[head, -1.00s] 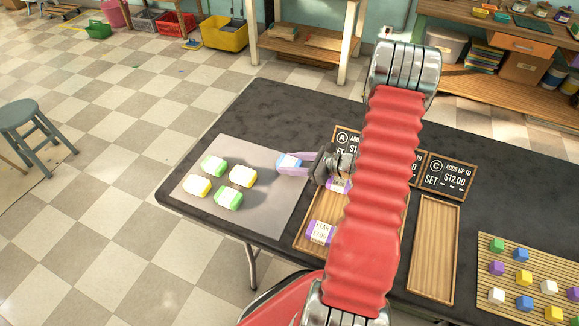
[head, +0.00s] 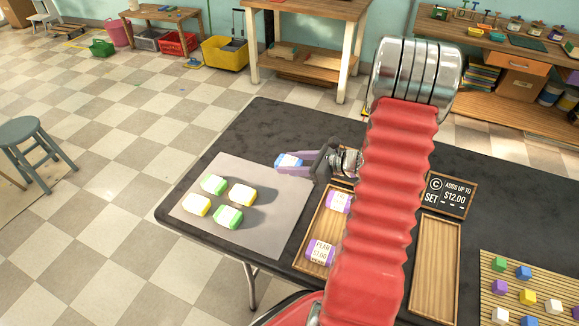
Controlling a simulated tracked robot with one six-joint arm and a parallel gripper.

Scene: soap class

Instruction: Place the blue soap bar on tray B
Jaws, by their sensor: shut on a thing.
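The blue soap bar (head: 291,160) with a pale label is held between the purple fingers of my gripper (head: 284,162). My gripper is shut on it, above the table past the back right edge of the grey mat (head: 262,228). A wooden tray (head: 308,257) with two purple labelled bars lies just right of the mat, partly behind my arm. An empty wooden tray (head: 434,262) lies right of my arm, below the sign marked C (head: 448,194). My red arm covers the space between these trays, so tray B and its sign cannot be made out.
Two green bars (head: 228,217) and two yellow bars (head: 242,195) lie on the mat. A slatted board (head: 490,266) with several coloured cubes is at the right. The dark table (head: 290,124) is bare behind the mat.

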